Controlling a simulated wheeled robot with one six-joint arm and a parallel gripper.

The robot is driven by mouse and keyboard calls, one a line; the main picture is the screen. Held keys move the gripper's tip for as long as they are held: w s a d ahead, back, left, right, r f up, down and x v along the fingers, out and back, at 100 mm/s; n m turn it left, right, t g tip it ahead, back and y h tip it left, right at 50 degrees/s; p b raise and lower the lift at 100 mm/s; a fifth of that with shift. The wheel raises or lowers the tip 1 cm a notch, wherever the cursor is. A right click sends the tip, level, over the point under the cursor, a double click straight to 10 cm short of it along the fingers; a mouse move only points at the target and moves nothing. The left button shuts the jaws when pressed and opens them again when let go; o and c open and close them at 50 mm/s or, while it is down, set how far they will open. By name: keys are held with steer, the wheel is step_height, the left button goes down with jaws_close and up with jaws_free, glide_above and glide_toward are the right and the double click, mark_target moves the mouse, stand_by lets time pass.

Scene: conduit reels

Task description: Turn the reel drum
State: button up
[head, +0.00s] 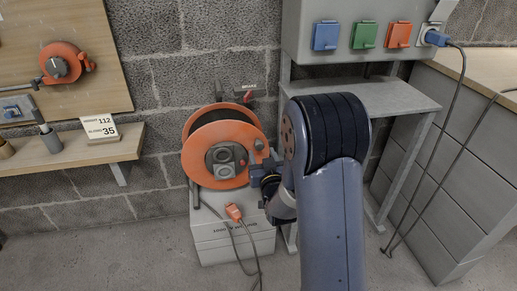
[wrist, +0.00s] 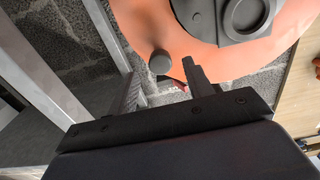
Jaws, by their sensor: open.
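The orange reel drum (head: 196,168) stands upright on a pale cabinet, with a grey hub (head: 224,161) at its middle. A small dark knob (head: 259,144) sits near the drum's right rim. My gripper (head: 262,172) is by the drum's lower right edge, partly hidden by my arm. In the wrist view the orange drum face (wrist: 285,48) fills the top, and the round grey knob (wrist: 159,62) shows between the two spread fingers of my gripper (wrist: 160,72). The fingers look apart from the knob; I cannot tell the depth gap.
An orange plug (head: 234,212) with a dark cable hangs at the cabinet (head: 235,250). A red brake lever (head: 245,97) is on the wall above. A metal stand (head: 400,97) with blue, green and orange sockets is right. A wooden shelf (head: 60,160) is left.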

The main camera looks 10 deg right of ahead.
mark_target(260, 148)
steer(key=shift+w+b, duration=0.45)
steer(key=shift+w, duration=2.1)
steer(key=shift+c, duration=0.3)
jaws_close()
